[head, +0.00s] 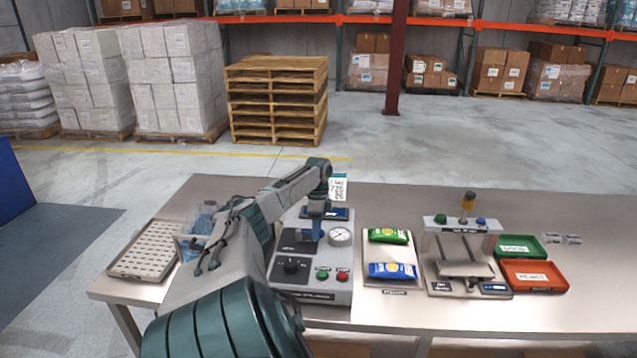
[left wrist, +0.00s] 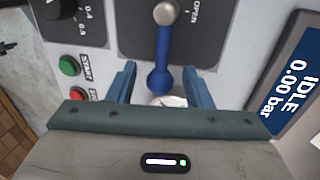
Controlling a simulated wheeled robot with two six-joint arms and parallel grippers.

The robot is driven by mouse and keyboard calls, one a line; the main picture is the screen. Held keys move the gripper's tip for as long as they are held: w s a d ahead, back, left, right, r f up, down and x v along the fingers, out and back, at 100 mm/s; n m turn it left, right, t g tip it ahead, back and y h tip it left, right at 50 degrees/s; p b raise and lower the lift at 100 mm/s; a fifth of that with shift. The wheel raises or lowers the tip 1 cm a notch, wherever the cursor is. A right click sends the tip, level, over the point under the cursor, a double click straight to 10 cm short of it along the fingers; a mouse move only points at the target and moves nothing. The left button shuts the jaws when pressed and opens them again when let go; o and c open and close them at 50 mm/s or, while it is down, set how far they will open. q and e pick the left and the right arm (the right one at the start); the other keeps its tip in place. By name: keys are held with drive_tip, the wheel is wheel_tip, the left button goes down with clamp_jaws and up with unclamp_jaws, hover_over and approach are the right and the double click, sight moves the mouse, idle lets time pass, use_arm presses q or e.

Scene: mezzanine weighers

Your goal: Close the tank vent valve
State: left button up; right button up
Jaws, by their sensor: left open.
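The tank vent valve's blue lever (left wrist: 161,75) shows in the left wrist view, hanging from a round metal pivot (left wrist: 166,13) on a dark plate. The word OPEN is printed to the right of the pivot. My left gripper (left wrist: 160,82) is open, with one blue finger on each side of the lever's lower end. I see gaps between lever and fingers. In the head view my left gripper (head: 314,228) points down over the grey control panel (head: 318,291) and hides most of the valve. My right gripper is not in view.
The panel has a gauge (head: 340,236), a black dial (head: 291,265), a green START button (left wrist: 69,66) and a red button (head: 342,276). A display (left wrist: 291,88) reads IDLE 0.00 bar. Green (head: 388,236) and blue (head: 392,270) packets lie to the right.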

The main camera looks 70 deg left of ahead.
use_arm(q)
wheel_tip(320, 180, up, 10)
drive_tip(key=w+a+b, duration=0.1)
drive_tip(key=b, duration=0.2)
drive_tip(key=shift+w+a+b, duration=0.2)
drive_tip(key=shift+w+b, duration=0.15)
drive_tip(key=shift+r, duration=0.1)
